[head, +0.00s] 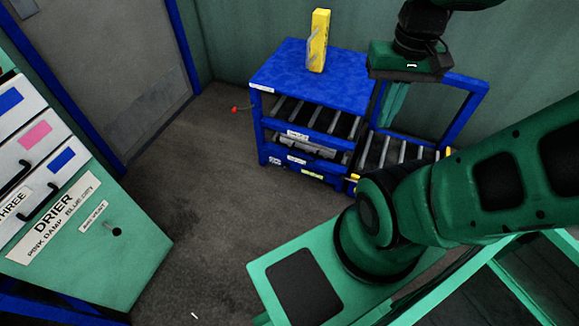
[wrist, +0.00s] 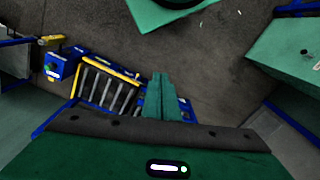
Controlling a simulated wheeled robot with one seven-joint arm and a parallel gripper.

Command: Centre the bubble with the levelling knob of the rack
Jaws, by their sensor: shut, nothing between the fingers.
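The blue rack (head: 262,125) stands against the back wall in the head view, with roller shelves inside and small labels on its front. A small red knob (head: 235,109) on a short stem sticks out at its left side, near the floor. A yellow-green strip (head: 312,174) shows low on its front; I cannot make out a bubble. My gripper (head: 392,101) is shut and empty, hanging in front of the rack's right part, well apart from the red knob. Its closed fingers also show in the wrist view (wrist: 160,95), beside a yellow-edged roller bed (wrist: 108,88).
A yellow upright object (head: 319,40) stands on the rack top. A roller bed with a blue frame (head: 468,115) adjoins on the right. The drier cabinet (head: 100,240) stands at left, a grey door (head: 120,75) behind. The floor (head: 205,190) between them is clear.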

